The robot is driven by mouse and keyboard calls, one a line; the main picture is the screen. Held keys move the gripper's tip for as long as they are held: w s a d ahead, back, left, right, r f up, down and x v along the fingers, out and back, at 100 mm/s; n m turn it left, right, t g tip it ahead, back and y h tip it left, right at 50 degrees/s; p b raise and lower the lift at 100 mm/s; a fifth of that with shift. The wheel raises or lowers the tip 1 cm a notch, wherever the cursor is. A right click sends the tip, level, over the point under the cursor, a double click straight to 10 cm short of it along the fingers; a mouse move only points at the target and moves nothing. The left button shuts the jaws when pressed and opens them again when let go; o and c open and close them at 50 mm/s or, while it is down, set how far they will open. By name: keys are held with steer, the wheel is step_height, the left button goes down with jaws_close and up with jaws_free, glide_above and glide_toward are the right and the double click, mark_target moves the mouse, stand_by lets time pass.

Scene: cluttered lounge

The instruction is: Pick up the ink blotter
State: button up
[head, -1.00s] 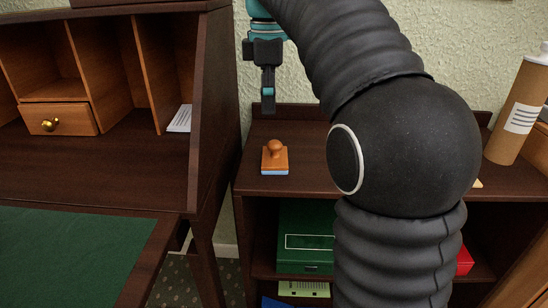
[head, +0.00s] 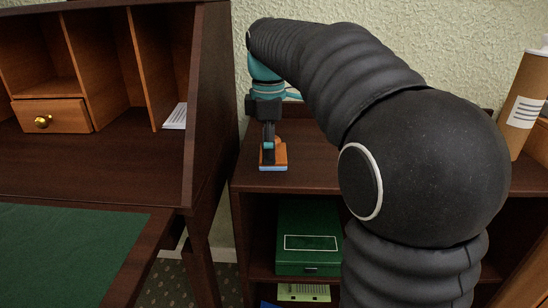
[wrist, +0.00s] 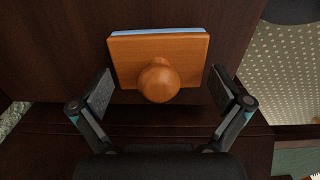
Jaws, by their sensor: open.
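The ink blotter (head: 280,155) is a wooden block with a round knob and a pale blue underside. It sits on the dark wooden shelf top, right of the desk. In the wrist view the blotter (wrist: 190,48) lies ahead, its knob pointing toward the camera. In the wrist view my gripper (wrist: 160,88) is open, with one finger either side of the knob. A gap shows between each finger and the knob.
The desk's dark side panel (head: 211,100) rises close to the left of my gripper. A cardboard tube (head: 522,105) with a white label stands at the right. A green box (head: 308,225) is on the shelf below. The shelf top (head: 315,170) around the blotter is clear.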

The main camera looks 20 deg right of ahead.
steer(key=shift+f, duration=0.15)
steer(key=shift+f, duration=0.1)
steer(key=c, duration=1)
steer(key=shift+o, duration=0.3)
